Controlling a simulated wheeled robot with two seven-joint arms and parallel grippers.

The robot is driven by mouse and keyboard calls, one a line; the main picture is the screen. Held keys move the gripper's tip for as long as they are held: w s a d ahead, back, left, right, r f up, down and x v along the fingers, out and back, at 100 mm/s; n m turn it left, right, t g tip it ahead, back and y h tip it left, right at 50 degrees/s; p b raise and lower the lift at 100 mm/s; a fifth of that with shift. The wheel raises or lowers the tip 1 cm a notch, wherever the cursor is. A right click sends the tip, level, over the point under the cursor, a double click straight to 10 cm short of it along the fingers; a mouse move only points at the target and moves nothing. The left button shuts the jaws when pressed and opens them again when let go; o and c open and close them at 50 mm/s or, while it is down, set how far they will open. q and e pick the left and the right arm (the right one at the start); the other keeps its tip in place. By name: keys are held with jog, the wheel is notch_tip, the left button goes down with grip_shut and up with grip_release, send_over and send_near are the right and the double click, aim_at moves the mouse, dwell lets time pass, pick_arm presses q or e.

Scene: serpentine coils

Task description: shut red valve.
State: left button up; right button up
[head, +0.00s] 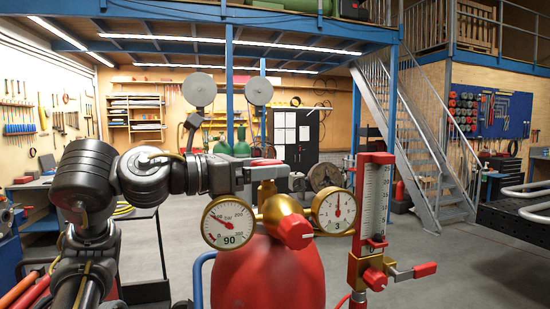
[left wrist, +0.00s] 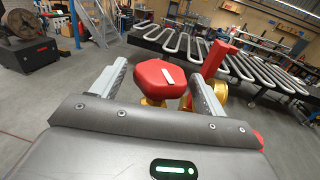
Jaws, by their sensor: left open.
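The red valve is a faceted red knob with a white mark, clear in the left wrist view (left wrist: 158,78). It sits on brass fittings. In the head view its red top (head: 266,162) shows above a brass stem (head: 266,192), partly hidden by my left gripper (head: 262,173). My left gripper is open, and in the left wrist view its two fingers (left wrist: 157,72) stand on either side of the knob. I cannot tell whether either finger touches it. My right gripper is not in view.
Below the stem is a red cylinder (head: 268,275) with a left gauge (head: 228,222), a right gauge (head: 336,211) and a red front knob (head: 296,232). A red-framed flow meter (head: 374,200) and red-handled lever (head: 424,270) stand at right. Metal stairs (head: 410,140) rise behind.

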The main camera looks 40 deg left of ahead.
pick_arm(q)
jog(key=shift+p+x, duration=0.3)
jog(key=shift+x, duration=0.95)
jog(key=shift+c, duration=0.3)
jog(key=c, duration=0.9)
